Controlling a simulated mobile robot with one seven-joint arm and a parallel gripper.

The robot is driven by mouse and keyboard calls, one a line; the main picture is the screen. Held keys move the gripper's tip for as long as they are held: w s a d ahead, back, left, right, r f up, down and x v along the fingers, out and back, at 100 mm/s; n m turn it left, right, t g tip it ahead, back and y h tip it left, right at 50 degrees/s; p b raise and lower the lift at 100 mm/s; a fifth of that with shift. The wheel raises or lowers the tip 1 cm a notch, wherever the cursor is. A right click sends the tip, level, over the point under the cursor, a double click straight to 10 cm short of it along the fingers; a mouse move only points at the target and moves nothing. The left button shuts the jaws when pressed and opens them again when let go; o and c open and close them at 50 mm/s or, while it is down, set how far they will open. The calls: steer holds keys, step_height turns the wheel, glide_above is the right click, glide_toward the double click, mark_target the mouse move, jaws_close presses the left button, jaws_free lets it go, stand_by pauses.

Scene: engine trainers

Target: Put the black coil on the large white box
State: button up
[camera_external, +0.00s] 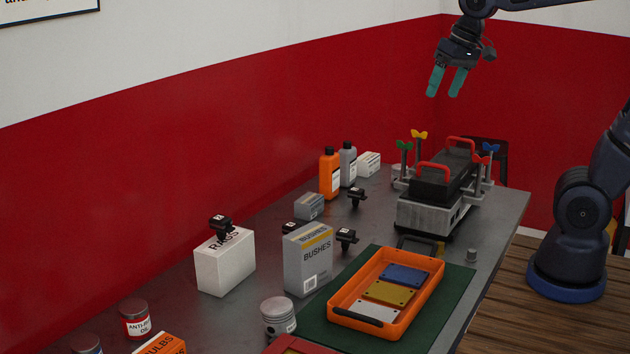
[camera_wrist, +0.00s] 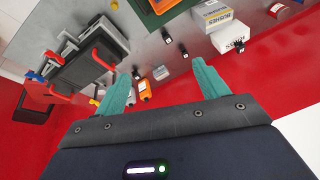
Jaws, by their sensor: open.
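The large white box (camera_external: 225,268), marked RAGS, stands on the bench against the red wall. A black coil (camera_external: 221,226) sits on its top; the box (camera_wrist: 226,40) and this coil (camera_wrist: 239,45) also show in the wrist view. Other black coils stand on the bench: one near the small grey box (camera_external: 357,197), one right of the BUSHES box (camera_external: 346,238), and one partly hidden behind that box (camera_external: 289,228). My gripper (camera_external: 445,92) is open and empty, high above the far end of the bench. Its teal fingers (camera_wrist: 160,72) are spread in the wrist view.
The grey BUSHES box (camera_external: 308,260) stands right of the white box. An orange tray (camera_external: 342,317) lies on a green mat (camera_external: 452,290). An engine trainer (camera_external: 430,214) with red handles, an orange bottle (camera_external: 329,175) and a grey bottle (camera_external: 348,165) stand farther back.

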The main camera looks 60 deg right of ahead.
steer(key=s+d+f+n, duration=0.2)
steer(key=s+f+n, duration=0.1)
steer(key=s, duration=0.7)
steer(key=shift+s+d+f+n+t+h, duration=0.2)
steer(key=shift+d+f+n+t+h, duration=0.15)
steer(key=shift+f, duration=0.35)
